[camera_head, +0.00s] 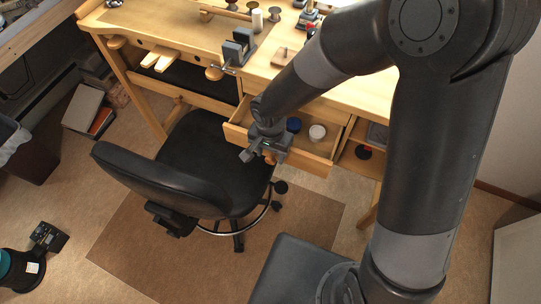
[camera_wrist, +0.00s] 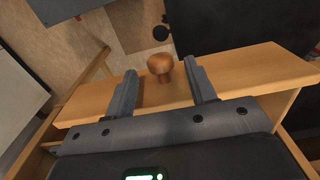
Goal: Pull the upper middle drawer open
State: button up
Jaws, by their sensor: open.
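The wooden drawer (camera_head: 310,162) under the workbench stands open, pulled out toward the chair. Its inside shows in the head view. A round wooden knob (camera_wrist: 160,64) is on its front panel (camera_wrist: 245,73). My gripper (camera_head: 257,156) is at the drawer front. In the wrist view the two fingers of my gripper (camera_wrist: 161,70) are apart, one on each side of the knob, with visible gaps to it. My gripper hides part of the drawer front in the head view.
A blue-lidded jar (camera_head: 293,125) and a white jar (camera_head: 317,132) are in the drawer. A black chair (camera_head: 205,165) stands close in front, left of my gripper. The workbench (camera_head: 190,28) holds tools and spools. A bin (camera_head: 25,155) is at the far left.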

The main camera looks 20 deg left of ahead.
jog(key=shift+f, duration=1.2)
grip_shut()
